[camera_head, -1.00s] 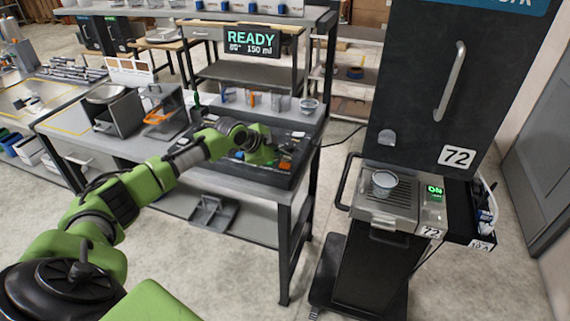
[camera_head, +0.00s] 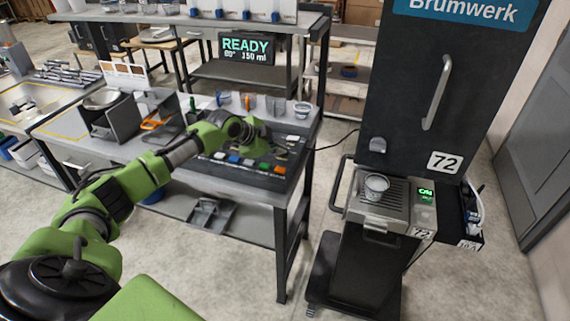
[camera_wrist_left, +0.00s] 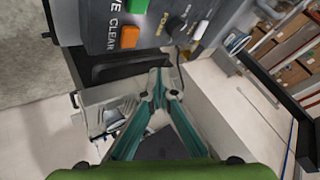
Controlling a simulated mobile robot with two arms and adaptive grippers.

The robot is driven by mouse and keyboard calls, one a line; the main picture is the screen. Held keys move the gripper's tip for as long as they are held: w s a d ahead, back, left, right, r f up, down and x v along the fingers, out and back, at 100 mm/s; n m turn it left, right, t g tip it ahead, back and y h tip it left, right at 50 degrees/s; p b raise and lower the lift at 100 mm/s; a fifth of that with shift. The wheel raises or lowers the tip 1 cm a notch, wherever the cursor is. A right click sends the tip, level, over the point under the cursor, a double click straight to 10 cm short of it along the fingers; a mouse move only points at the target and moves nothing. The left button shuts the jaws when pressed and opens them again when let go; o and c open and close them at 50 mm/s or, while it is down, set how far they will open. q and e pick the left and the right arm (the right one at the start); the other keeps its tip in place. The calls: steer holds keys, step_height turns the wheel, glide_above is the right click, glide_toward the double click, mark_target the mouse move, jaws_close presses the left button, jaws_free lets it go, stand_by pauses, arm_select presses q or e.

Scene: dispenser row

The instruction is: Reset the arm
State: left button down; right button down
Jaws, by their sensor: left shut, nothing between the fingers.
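My left arm (camera_head: 132,185) is green and reaches from the lower left over a dark control panel (camera_head: 278,179). Its end (camera_head: 254,142) hangs above the panel's back part, and the fingers are hard to make out there. In the left wrist view the left gripper (camera_wrist_left: 158,84) is shut and empty, its teal fingers meeting at the tips. The panel (camera_wrist_left: 98,30) shows there beyond the tips, with a green button (camera_wrist_left: 137,6), an orange button (camera_wrist_left: 129,37) and a black knob. No contact shows. My right gripper is not in view.
A sign (camera_head: 246,47) reads READY, 150 ml. Several cups stand along the bench behind the panel. Floor shows between bench and machine.

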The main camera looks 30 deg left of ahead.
arm_select(q)
steer(key=s+d+f+g+h, duration=0.1)
steer(key=s+d+f, duration=0.4)
steer(key=s+d, duration=0.25)
steer(key=s+d+f+g, duration=0.2)
steer(key=s+d+f, duration=0.35)
steer(key=d, duration=0.35)
steer(key=s+d+f+g+h, duration=0.1)
steer(key=s+d+f, duration=0.4)
steer(key=s+d, duration=0.25)
steer(key=s+a+r+n+g+y, duration=0.1)
steer(key=s+r+n+y, duration=0.2)
steer(key=s+n, duration=1.2)
steer(key=s+f+m+g+b, duration=0.1)
steer(key=s+f+m+b, duration=0.2)
steer(key=f, duration=1.3)
steer(key=s+f+m+g+b, duration=0.1)
steer(key=s+f+m, duration=0.3)
steer(key=f, duration=1.2)
steer(key=s+a+f+g+b, duration=0.1)
steer(key=s+a+f+b, duration=0.2)
steer(key=s+f, duration=1.4)
steer(key=shift+s+a+f+n+y, duration=0.25)
steer(key=shift+s+a+n+y, duration=0.05)
steer(key=shift+s+n+y, duration=0.1)
